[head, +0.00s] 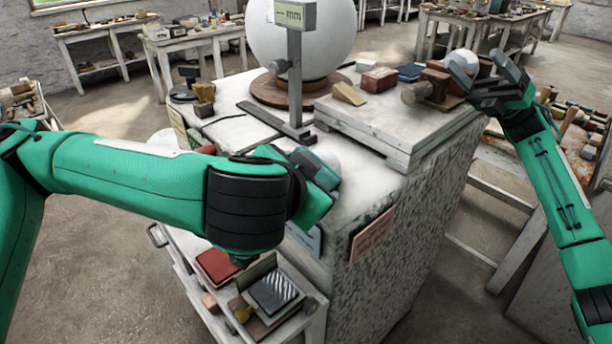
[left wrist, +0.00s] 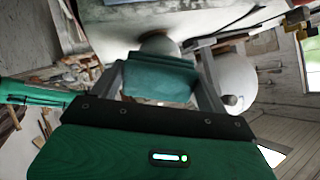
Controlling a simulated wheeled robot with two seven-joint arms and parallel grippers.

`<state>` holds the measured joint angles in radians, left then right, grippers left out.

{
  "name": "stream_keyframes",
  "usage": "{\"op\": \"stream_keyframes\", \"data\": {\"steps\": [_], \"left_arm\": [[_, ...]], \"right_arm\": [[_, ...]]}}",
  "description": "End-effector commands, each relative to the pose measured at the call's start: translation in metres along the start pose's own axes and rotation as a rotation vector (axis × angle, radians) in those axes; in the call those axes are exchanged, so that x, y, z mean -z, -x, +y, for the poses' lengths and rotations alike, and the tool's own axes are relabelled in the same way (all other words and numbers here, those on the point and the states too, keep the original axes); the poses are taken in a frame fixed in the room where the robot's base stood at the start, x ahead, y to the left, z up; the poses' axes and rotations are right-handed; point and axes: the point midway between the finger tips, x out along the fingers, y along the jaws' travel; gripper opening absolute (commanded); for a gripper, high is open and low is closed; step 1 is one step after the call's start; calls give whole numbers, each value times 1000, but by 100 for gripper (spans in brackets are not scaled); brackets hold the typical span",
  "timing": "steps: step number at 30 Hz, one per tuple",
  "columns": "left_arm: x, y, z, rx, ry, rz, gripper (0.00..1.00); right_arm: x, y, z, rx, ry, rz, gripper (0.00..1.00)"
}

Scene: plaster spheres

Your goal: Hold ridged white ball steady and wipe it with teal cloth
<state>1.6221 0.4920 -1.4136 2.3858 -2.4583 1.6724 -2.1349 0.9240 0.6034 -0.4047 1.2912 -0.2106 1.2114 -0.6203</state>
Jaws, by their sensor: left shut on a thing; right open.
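The teal cloth (left wrist: 160,82) is held between the two fingers of my left gripper (left wrist: 163,78), and its folded upper edge shows in the left wrist view. In the head view my left gripper (head: 316,168) is at the front of the plaster block, partly hidden by its own arm. My right gripper (head: 486,72) is open at the far right, beside another pale ball (head: 463,62).
A large white sphere (head: 300,40) stands on a round wooden base behind an upright gauge (head: 294,75). A raised slab (head: 375,125) carries a wedge, a brick and wooden tools. A low shelf (head: 195,300) with pads stands in front.

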Motion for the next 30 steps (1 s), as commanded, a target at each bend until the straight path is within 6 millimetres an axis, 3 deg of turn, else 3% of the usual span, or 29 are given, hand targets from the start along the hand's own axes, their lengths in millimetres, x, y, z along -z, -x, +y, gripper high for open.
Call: {"op": "stream_keyframes", "data": {"steps": [1,6,12,15,21,30], "left_arm": [[0,0,0,0,0,0,54],[0,0,0,0,0,0,54],[0,0,0,0,0,0,54],[0,0,0,0,0,0,54],[0,0,0,0,0,0,54],[0,0,0,0,0,0,54]], "right_arm": [[11,-24,-4,-12,41,84,77],[58,-85,-19,-55,187,379,77],[113,-135,-32,-139,351,737,77],[140,-149,-40,-192,424,928,77],[189,-145,-68,-292,507,1275,77],[217,-122,-93,-357,519,1478,77]]}}
